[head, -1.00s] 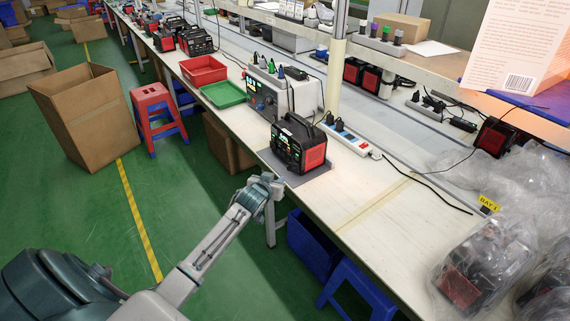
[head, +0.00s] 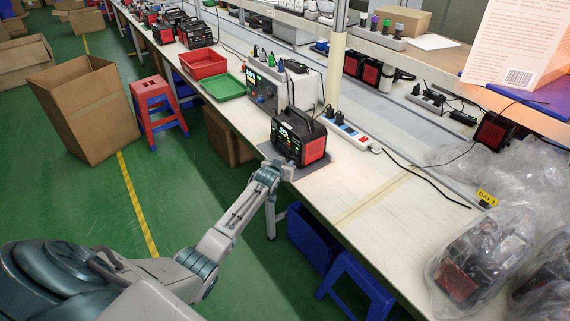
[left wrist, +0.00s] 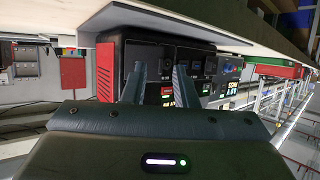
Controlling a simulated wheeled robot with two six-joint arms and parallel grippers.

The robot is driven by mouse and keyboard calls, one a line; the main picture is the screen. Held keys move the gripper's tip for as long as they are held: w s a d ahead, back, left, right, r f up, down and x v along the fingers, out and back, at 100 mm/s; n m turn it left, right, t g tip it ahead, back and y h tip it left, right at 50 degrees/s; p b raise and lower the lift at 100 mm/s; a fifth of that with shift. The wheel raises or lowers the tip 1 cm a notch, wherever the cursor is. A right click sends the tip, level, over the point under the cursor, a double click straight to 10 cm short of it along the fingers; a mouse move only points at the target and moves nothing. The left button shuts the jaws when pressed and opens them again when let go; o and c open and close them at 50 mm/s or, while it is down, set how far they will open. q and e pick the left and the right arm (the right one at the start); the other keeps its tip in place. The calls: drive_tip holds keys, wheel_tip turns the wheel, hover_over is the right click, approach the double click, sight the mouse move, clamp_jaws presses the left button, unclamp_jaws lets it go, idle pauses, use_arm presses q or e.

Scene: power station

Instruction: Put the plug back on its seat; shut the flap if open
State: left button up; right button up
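The black power station (head: 284,139) with red sides stands on a grey mat (head: 318,168) near the table's front edge. Its front panel has small green-lit displays. My left gripper (head: 285,168) is low in front of that panel, at the table edge. In the left wrist view the picture is upside down; the two fingers of the left gripper (left wrist: 160,76) are apart with nothing between them, pointing at the power station's panel (left wrist: 190,65). The fingers cover part of the panel. I cannot make out the plug, its seat or the flap. My right gripper is not in view.
A grey tester (head: 268,95) and a green tray (head: 224,87) stand behind the power station. A white power strip (head: 346,130) with a cable lies to its right. Bagged units (head: 480,262) fill the right end; the table between is clear. A blue crate (head: 311,238) stands below.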

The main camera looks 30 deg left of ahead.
use_arm(q)
drive_tip(key=shift+c, duration=0.3)
clamp_jaws()
drive_tip(key=shift+w, duration=0.1)
